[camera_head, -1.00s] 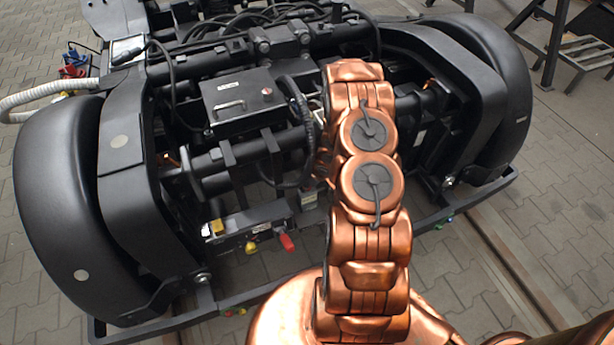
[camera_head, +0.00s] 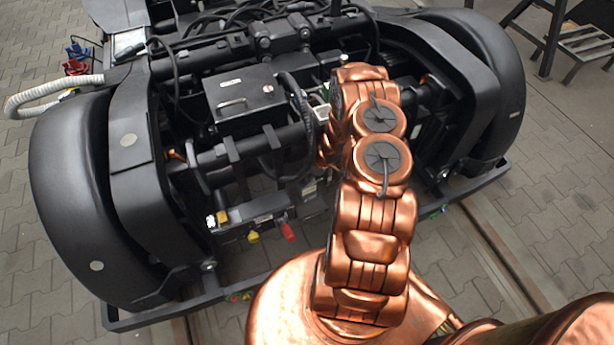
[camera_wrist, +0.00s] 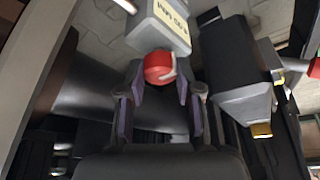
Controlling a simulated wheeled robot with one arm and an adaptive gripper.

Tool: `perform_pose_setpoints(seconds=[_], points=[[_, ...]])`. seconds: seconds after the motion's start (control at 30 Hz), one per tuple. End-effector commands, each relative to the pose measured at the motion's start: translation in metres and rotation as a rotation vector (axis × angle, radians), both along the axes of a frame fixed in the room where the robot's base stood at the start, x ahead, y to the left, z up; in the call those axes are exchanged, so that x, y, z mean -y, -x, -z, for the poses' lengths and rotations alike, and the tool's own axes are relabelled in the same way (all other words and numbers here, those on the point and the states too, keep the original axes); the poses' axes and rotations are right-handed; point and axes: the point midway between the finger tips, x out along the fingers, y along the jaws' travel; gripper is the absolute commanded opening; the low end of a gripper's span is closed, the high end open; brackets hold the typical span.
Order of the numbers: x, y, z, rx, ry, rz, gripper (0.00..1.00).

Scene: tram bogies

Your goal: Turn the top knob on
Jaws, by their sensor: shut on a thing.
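A red round knob (camera_wrist: 158,67) sits on a light grey box (camera_wrist: 163,28) with a yellowish label, in the upper middle of the wrist view. My gripper (camera_wrist: 160,82) has its two fingers on either side of the knob, closed on it. A pale curved edge shows on the knob's right side. In the head view my arm hides the gripper and the held knob. I cannot tell from these frames which way the knob is turned.
A dark block (camera_wrist: 235,75) stands close right of the fingers in the wrist view. In the head view the black bogie (camera_head: 130,180) surrounds the arm, with a black box (camera_head: 240,98), cables, and red (camera_head: 288,232) and yellow (camera_head: 253,237) parts. Paved floor lies around it.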

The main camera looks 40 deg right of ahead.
Motion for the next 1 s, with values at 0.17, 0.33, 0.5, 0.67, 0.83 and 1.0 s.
perform_pose_setpoints(seconds=[0.17, 0.33, 0.5, 0.67, 0.83, 1.0], points=[[0.0006, 0.0001, 0.0, 0.0, 0.0, -0.022, 0.0], [0.0006, 0.0002, -0.0002, 0.0, 0.0, -0.029, 0.0], [0.0006, 0.0001, -0.0003, 0.0, 0.0, -0.034, 0.0], [0.0006, -0.0001, -0.0004, 0.0, 0.0, -0.035, 0.0], [0.0005, -0.0002, -0.0006, 0.001, 0.0, -0.038, 0.0], [0.0004, -0.0004, -0.0007, 0.001, 0.0, -0.039, 0.0]])
